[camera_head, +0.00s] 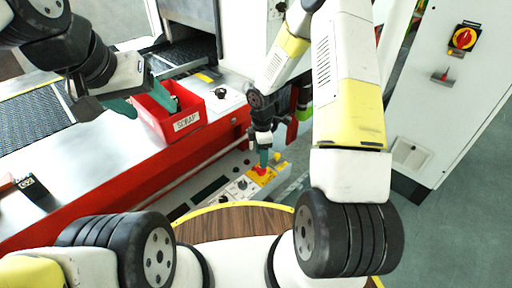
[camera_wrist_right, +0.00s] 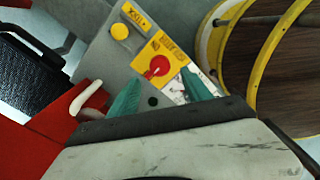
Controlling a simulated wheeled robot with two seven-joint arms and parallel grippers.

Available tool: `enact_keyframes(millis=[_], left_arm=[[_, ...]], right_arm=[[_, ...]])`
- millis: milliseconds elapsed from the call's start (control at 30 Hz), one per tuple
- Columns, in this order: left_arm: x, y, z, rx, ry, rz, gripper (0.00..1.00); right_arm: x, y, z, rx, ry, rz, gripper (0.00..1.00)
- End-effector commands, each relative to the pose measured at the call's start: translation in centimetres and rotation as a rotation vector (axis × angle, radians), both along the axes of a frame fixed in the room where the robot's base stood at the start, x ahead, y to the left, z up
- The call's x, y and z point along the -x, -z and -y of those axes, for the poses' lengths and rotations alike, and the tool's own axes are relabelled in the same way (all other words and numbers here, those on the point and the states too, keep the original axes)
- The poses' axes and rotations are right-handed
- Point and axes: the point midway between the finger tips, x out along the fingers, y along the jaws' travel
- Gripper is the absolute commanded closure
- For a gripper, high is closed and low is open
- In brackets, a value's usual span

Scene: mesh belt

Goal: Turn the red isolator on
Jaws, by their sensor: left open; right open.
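A red knob on a yellow plate (camera_head: 262,174) sits at the end of the low grey control panel in the head view. In the right wrist view this red knob (camera_wrist_right: 155,67) is round with a small bar across it, on a yellow labelled patch. My right gripper (camera_head: 264,157) is open above it, teal fingers pointing down, one on each side in the wrist view (camera_wrist_right: 160,80); contact cannot be told.
The red bin labelled SCRAP (camera_head: 184,124) stands on the red-edged machine bed. A yellow button (camera_wrist_right: 120,31) is near the red knob. A round wooden surface with a yellow rim (camera_wrist_right: 262,60) lies close at right. The mesh belt (camera_head: 35,119) is at left.

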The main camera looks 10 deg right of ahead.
Motion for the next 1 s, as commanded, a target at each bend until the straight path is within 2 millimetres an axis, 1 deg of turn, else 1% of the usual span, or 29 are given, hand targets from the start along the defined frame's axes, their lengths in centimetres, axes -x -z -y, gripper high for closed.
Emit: enact_keyframes(millis=[33,200,333,500,733,767,800,867,1000], left_arm=[[0.0,0.0,0.0,0.000,0.000,0.000,0.35],[0.0,0.0,0.0,0.000,0.000,0.000,0.35],[0.0,0.0,0.0,0.000,0.000,0.000,0.35],[0.0,0.0,0.0,0.000,0.000,0.000,0.35],[0.0,0.0,0.0,0.000,0.000,0.000,0.35],[0.0,0.0,0.0,0.000,0.000,0.000,0.35],[0.0,0.0,0.0,0.000,0.000,0.000,0.35],[0.0,0.0,0.0,0.000,0.000,0.000,0.35],[0.0,0.0,0.0,0.000,0.000,0.000,0.35]], right_arm=[[0.1,0.9,-0.1,0.000,-0.002,-0.003,0.43],[0.1,3.7,0.0,0.001,-0.001,-0.002,0.43],[0.1,5.3,-0.1,0.000,0.001,-0.001,0.43],[0.0,6.2,0.0,0.001,0.001,0.000,0.43],[0.0,6.3,0.0,0.000,0.002,0.001,0.43],[0.0,6.3,0.0,0.000,0.002,0.001,0.46],[0.0,6.3,0.0,0.000,0.002,0.001,0.54],[0.0,6.3,0.0,0.000,0.002,0.001,0.66],[0.0,6.3,0.0,0.000,0.002,0.001,0.94]])
